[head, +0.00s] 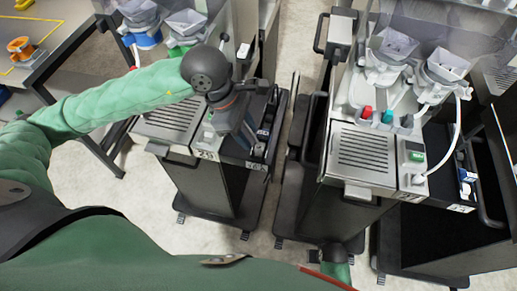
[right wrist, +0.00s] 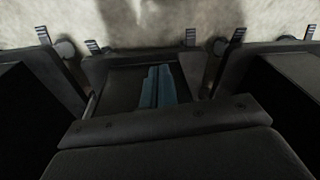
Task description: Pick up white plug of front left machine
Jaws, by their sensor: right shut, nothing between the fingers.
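The front left machine (head: 165,118) is a dark cart with a grey slatted top, at the middle left of the head view. My left gripper (head: 243,138) reaches down over the right part of its top, beside a small light panel (head: 206,140). Its fingertips are hard to make out, so I cannot tell whether they are open or shut. No white plug shows on this machine; the gripper and wrist cover that area. My right gripper (right wrist: 157,86) shows in the right wrist view as two blue-grey fingers close together, shut and empty, low above a dark machine base.
A similar machine (head: 362,155) stands to the right, with a white plug (head: 419,179) and white cable at its panel. Hoppers (head: 396,42) stand on its top. A narrow strip of pale floor (head: 292,60) runs between the machines. A table (head: 60,50) is at the far left.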

